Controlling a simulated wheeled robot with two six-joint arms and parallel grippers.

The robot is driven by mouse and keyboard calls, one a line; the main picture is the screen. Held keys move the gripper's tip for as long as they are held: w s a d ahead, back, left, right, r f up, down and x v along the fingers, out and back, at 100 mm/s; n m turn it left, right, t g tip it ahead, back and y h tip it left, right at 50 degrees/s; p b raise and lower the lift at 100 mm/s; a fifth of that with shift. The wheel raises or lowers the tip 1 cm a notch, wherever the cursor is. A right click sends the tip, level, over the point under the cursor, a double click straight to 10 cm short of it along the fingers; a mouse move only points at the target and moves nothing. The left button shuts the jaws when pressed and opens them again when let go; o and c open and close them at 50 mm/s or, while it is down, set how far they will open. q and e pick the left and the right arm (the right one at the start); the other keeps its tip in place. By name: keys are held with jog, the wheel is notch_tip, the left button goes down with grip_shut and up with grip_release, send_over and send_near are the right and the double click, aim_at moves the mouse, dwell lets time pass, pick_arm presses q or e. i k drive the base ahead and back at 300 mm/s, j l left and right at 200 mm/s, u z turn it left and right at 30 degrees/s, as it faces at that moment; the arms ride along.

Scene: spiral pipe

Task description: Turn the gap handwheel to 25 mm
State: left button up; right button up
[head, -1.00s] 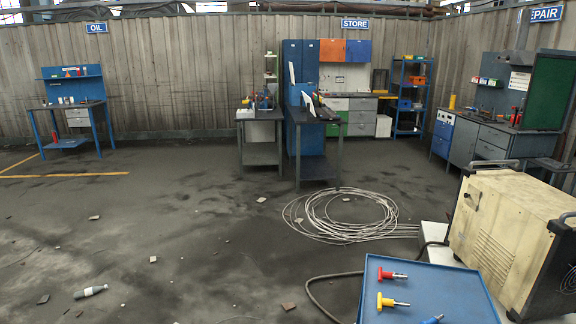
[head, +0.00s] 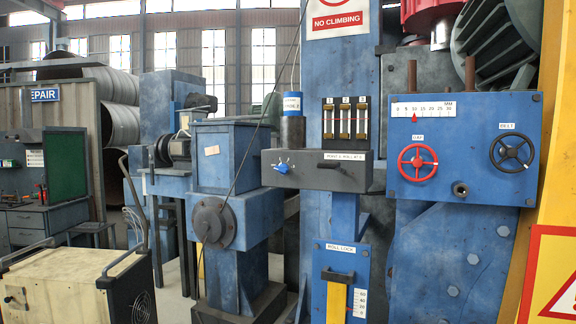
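The gap handwheel (head: 417,162) is a red spoked wheel on the left part of a blue panel (head: 470,185), under a small label reading GAP. Above it is a white scale (head: 424,110) marked in MM from 0 to 30. A red pointer (head: 414,117) under the scale stands at about the 10 mark. A black handwheel (head: 511,151) labelled BELT is on the right part of the same panel. Neither of my grippers shows in the head view.
Left of the panel is a grey box with a blue knob (head: 283,168) and a black handle. A ROLL LOCK plate (head: 340,275) with a yellow bar is below. A beige cabinet (head: 75,290) stands at lower left. A warning sign (head: 555,275) is at lower right.

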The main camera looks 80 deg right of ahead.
aim_at(416, 163)
jog(key=k+z, duration=0.1)
jog(key=z, duration=3.15)
